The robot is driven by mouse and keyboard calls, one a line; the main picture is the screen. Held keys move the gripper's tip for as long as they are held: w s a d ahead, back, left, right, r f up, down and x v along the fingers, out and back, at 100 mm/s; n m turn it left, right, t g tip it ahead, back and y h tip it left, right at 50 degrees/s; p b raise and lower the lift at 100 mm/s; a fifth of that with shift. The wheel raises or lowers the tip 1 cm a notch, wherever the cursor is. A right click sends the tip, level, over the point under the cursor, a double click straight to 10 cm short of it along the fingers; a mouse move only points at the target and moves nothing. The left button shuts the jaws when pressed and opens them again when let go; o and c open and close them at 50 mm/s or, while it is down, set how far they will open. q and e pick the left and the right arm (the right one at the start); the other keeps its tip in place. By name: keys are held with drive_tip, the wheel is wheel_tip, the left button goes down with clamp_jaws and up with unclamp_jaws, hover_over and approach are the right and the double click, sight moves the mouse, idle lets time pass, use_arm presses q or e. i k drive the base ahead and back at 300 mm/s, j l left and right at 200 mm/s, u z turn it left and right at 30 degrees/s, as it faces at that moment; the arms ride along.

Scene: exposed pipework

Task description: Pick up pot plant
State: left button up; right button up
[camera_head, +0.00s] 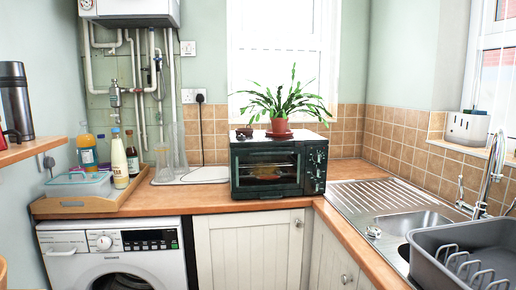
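The pot plant (279,125) has long green leaves and a small terracotta pot. It stands upright on a reddish saucer on top of the dark green toaster oven (234,168), in the middle of the head view. The oven sits on the wooden counter in the corner. Neither of my grippers shows in this view.
A small dark bowl (244,132) is beside the pot. Tall glasses and a wooden tray (73,206) with bottles are left of the oven. The sink (405,220), tap (492,170) and grey dish rack (470,250) are at right. Counter space in front of the oven is narrow.

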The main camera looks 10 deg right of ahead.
sight(280, 120)
drive_tip(key=i+u, duration=0.1)
drive_tip(key=i, duration=0.6)
drive_tip(key=i+l+u, duration=0.15)
drive_tip(key=i, duration=0.55)
